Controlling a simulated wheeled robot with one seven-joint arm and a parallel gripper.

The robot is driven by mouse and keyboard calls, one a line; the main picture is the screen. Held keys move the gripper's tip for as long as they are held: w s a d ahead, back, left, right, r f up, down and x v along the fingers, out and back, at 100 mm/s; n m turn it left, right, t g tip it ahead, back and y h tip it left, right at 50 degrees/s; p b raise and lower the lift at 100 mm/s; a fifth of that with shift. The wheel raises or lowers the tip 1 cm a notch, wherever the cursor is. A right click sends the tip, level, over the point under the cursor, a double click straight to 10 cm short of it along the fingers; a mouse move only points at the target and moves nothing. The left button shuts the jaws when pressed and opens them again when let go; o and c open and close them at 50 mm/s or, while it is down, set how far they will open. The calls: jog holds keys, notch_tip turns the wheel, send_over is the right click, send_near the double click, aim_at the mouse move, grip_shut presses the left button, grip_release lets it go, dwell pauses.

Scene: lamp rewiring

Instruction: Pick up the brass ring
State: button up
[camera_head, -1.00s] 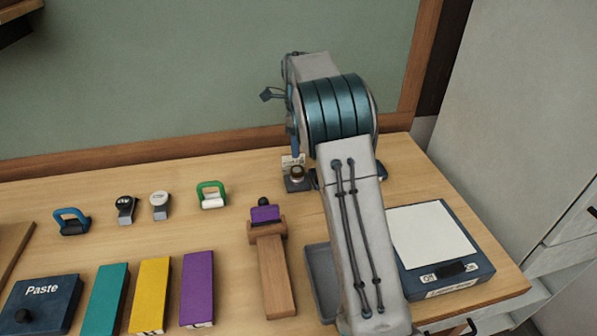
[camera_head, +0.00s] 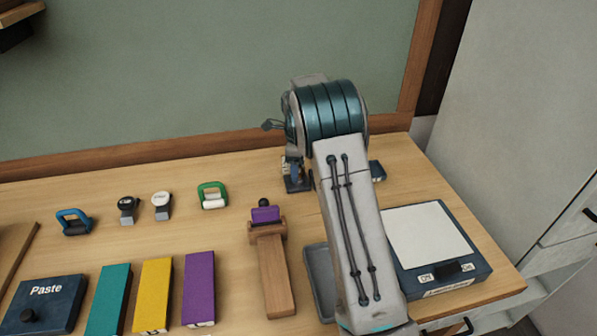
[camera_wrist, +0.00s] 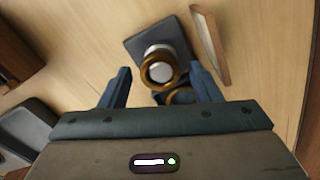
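A brass ring (camera_wrist: 145,70) shows in the wrist view, around a pale white post on a dark square base (camera_wrist: 133,46). The dark base also shows in the head view (camera_head: 298,186), with the ring mostly hidden there by my arm. My gripper (camera_wrist: 158,72) is open, with one finger on each side of the ring and a visible gap to both. A second, darker ring-shaped part (camera_wrist: 183,96) with a brass edge lies just nearer the palm, partly hidden by it.
A wooden strip (camera_wrist: 210,45) stands close to the right finger, and a grey tray (camera_wrist: 25,125) is at lower left. A wall stands behind the table.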

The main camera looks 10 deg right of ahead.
jog(key=c, duration=0.9)
jog(key=shift+r, duration=0.1)
